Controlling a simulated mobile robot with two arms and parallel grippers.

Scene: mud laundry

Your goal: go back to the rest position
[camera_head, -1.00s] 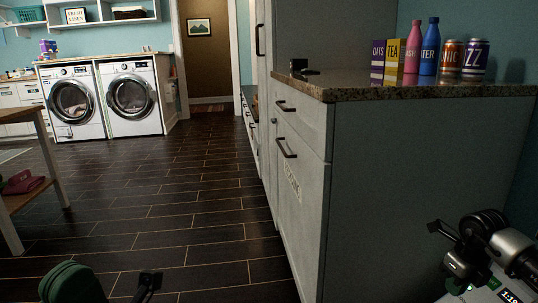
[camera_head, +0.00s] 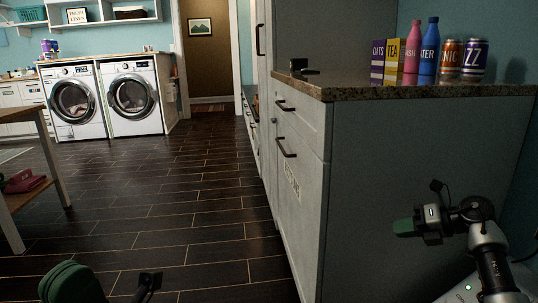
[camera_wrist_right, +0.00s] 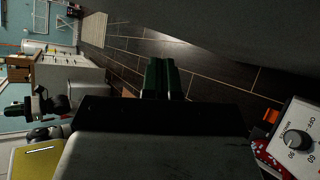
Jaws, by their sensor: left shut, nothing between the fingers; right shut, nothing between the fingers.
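My right gripper (camera_head: 405,227) is in front of the grey cabinet's side panel, at lower right in the head view. Its green fingers point left. They also show in the right wrist view (camera_wrist_right: 161,78), pressed together with nothing between them. My left gripper (camera_head: 72,284) is at the bottom left of the head view, cut off by the lower edge. Its green part and a black camera piece show over the floor. Nothing shows held in it.
The grey cabinet (camera_head: 295,183) stands close on the right. Its stone counter (camera_head: 425,90) bears boxes, bottles, cans and a small black object. A wooden table (camera_head: 45,165) stands at the left, with two washing machines (camera_head: 130,97) behind. Dark floor (camera_head: 165,200) between is clear.

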